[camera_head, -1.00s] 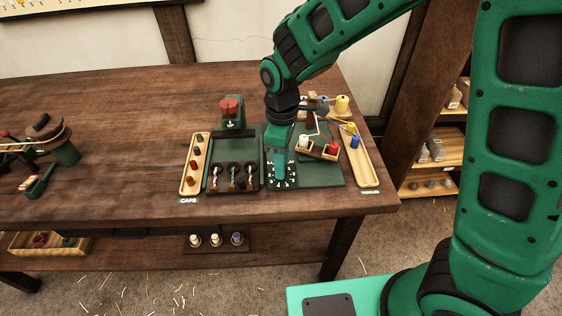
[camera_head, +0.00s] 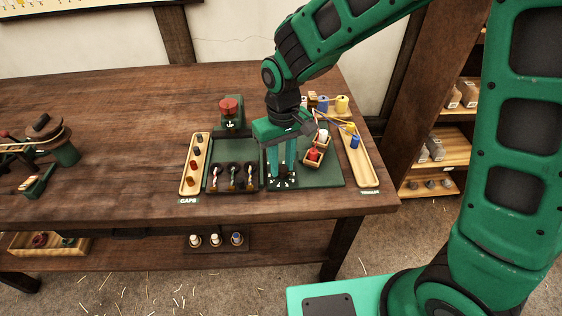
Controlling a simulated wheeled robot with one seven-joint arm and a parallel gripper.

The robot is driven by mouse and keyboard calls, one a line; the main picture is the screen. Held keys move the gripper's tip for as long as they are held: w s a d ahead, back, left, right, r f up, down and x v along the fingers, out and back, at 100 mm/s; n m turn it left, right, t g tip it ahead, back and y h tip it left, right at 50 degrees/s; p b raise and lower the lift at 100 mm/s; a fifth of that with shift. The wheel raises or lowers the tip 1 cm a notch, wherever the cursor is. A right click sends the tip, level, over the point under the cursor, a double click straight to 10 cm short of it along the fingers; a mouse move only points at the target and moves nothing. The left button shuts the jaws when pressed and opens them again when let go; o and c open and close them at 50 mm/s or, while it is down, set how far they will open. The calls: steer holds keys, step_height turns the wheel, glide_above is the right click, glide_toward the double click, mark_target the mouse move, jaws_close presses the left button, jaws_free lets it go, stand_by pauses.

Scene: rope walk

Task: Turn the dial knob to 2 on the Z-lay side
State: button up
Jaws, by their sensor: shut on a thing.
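The dial plate (camera_head: 291,185) with white marks is at the front of the dark green panel, in the middle of the table's right part. My gripper (camera_head: 281,176) points down over the dial, its two green fingers low at the plate. It is shut on the dial knob, which is mostly hidden between the fingertips. The numbers around the dial and the knob's pointer are too small and covered to read, so I cannot tell its setting or which side is Z-lay.
A small wooden tray (camera_head: 321,158) with red and white pieces sits close right of the fingers. Left are switches (camera_head: 232,177), the CAPS tray (camera_head: 188,190) and a red button (camera_head: 230,106). A long tray (camera_head: 362,173) with spools lies right. The front table edge is clear.

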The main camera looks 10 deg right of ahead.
mark_target(282, 166)
steer(key=shift+w+r+m, duration=0.15)
steer(key=shift+w+m, duration=0.15)
steer(key=shift+m, duration=0.3)
steer(key=o, duration=1)
steer(key=shift+o, duration=0.2)
steer(key=shift+s, duration=0.1)
step_height(282, 166, up, 11)
steer(key=shift+f, duration=0.2)
steer(key=shift+d, duration=0.1)
